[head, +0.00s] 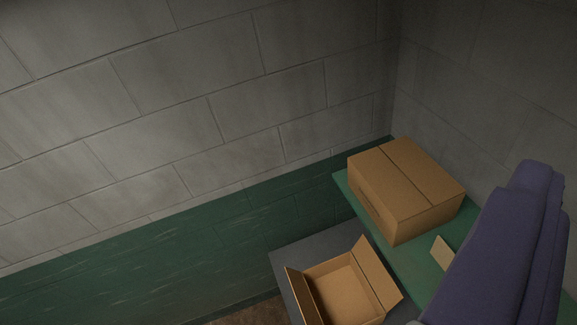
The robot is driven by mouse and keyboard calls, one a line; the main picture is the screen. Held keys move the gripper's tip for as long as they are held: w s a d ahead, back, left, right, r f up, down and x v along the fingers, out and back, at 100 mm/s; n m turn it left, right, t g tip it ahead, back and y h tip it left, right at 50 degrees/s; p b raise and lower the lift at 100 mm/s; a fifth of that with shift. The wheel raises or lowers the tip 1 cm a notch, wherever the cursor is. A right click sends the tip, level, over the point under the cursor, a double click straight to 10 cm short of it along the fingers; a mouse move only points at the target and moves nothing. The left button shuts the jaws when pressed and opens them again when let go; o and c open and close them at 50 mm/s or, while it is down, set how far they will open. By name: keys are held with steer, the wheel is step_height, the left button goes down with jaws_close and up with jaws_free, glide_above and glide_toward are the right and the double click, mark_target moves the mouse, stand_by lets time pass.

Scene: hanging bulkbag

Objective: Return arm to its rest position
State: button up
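My gripper's fingers do not show in the head view. A large purple-blue rounded shape (500,250) fills the lower right, cut off by the frame's edge. I cannot tell whether it is part of my arm or something that stands in the room. No object is seen held.
A closed cardboard box (405,188) sits on a green surface (398,262) in the corner. An open, empty-looking cardboard box (343,290) is lower, on a grey surface (300,250). A small tan piece (442,252) lies beside the purple shape. A block wall (180,110) fills the left.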

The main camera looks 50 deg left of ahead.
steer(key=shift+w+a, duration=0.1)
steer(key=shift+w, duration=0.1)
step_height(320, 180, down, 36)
steer(key=b, duration=3.5)
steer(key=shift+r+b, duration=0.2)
steer(key=shift+b, duration=0.1)
